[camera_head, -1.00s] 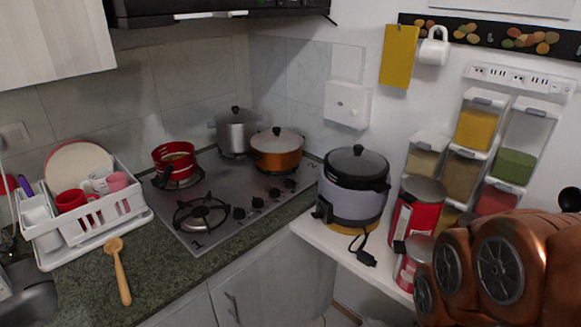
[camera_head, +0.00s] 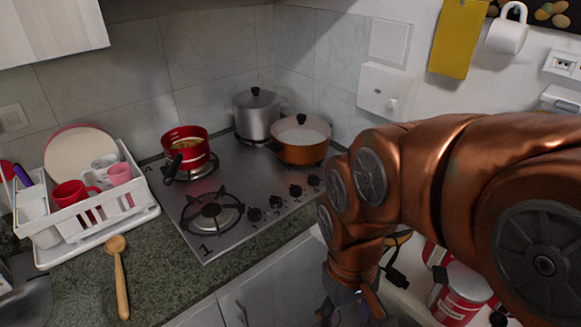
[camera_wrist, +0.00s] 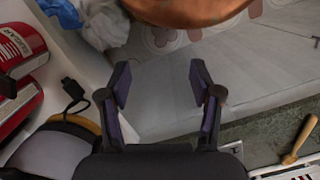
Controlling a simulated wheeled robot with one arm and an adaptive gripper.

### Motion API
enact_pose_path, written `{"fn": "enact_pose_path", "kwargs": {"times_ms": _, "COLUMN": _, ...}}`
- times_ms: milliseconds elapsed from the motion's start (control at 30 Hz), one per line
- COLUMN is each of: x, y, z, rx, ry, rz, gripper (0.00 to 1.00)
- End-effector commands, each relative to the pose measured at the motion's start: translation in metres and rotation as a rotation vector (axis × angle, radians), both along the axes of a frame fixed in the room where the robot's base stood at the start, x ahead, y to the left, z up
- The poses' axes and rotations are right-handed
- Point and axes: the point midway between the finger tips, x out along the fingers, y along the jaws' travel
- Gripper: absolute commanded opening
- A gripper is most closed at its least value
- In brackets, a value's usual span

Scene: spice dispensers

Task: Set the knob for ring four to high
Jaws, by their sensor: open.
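The steel cooktop (camera_head: 225,165) carries a row of several black knobs along its right front edge, among them the nearest (camera_head: 255,214) and the farthest (camera_head: 313,180). A "1" marks the bare front-left ring (camera_head: 213,213). No number for ring four is readable, and the knob settings are too small to tell. A red pan (camera_head: 186,150), a steel pot (camera_head: 256,114) and an orange pot (camera_head: 300,139) stand on the other rings. My gripper (camera_wrist: 160,75) is open and empty in the wrist view. In the head view it is low, right of and apart from the knobs, mostly hidden by my arm.
A white dish rack (camera_head: 85,215) and a wooden spoon (camera_head: 118,275) occupy the left counter. Red tins (camera_head: 460,292) and a black plug (camera_head: 396,279) lie to the right. A rice cooker (camera_wrist: 45,155) shows in the wrist view. Space above the cooktop's front is free.

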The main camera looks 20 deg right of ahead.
Motion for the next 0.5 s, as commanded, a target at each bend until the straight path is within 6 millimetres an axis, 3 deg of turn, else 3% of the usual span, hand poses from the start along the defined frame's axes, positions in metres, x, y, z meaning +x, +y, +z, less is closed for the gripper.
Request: {"fn": "enact_pose_path", "kwargs": {"times_ms": 500, "x": 0.135, "y": -0.012, "z": 0.041, "rx": 0.025, "ry": -0.04, "rz": 0.111, "gripper": 0.65}}
